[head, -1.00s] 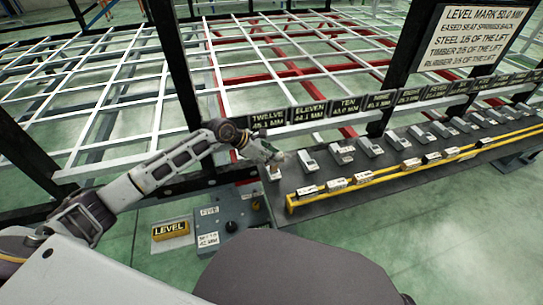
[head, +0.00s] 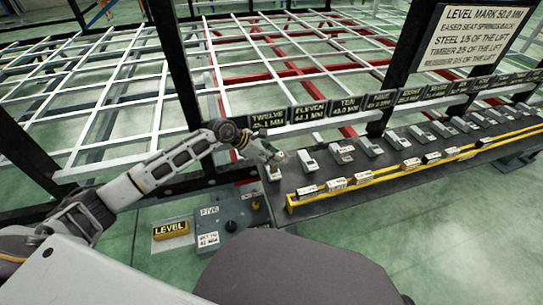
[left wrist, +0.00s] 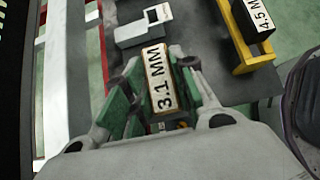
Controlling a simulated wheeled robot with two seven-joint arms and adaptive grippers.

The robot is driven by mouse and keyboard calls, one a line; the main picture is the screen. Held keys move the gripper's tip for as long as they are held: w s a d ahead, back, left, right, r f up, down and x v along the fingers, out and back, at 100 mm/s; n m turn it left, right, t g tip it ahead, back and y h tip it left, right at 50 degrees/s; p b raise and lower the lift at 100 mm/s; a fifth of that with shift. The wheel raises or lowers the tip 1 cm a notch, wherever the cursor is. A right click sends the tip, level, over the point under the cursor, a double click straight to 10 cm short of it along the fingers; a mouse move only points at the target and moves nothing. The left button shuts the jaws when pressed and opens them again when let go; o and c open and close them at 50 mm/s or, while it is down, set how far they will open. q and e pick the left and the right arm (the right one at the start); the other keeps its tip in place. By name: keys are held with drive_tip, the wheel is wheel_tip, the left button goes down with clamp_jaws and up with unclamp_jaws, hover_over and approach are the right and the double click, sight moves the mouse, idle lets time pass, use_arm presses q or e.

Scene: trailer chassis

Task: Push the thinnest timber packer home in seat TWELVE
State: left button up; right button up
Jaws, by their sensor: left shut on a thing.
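My left gripper (head: 268,155) is at the near left end of the dark bench, at the seat (head: 273,173) below the sign TWELVE (head: 267,119). In the left wrist view its green fingers (left wrist: 158,90) are shut on a timber packer (left wrist: 158,78) with a white label reading 3.1 MM. I cannot tell how deep the packer sits in the seat. My right gripper is not in view.
More grey seats run right along the bench (head: 345,180); the neighbouring one shows in the left wrist view (left wrist: 143,27). Labelled packers, one marked 4.5 MM (left wrist: 255,18), sit along a yellow rail (head: 385,175). A grey control box (head: 232,222) and yellow LEVEL block (head: 171,230) are at front left.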

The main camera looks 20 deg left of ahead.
sight(272, 170)
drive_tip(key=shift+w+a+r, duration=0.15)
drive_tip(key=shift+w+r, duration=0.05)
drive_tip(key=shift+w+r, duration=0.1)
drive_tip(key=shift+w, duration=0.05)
use_arm(q)
drive_tip(key=shift+f+b, duration=0.3)
drive_tip(key=shift+f, duration=0.2)
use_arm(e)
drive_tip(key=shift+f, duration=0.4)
use_arm(q)
drive_tip(key=shift+f+b, duration=1.35)
drive_tip(key=shift+f, duration=0.9)
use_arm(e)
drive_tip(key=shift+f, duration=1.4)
use_arm(q)
drive_tip(key=o, duration=1.1)
drive_tip(key=shift+a+r, duration=0.1)
drive_tip(key=v, duration=1.1)
drive_tip(key=shift+s+a+r, duration=0.2)
drive_tip(key=shift+s+r, duration=0.05)
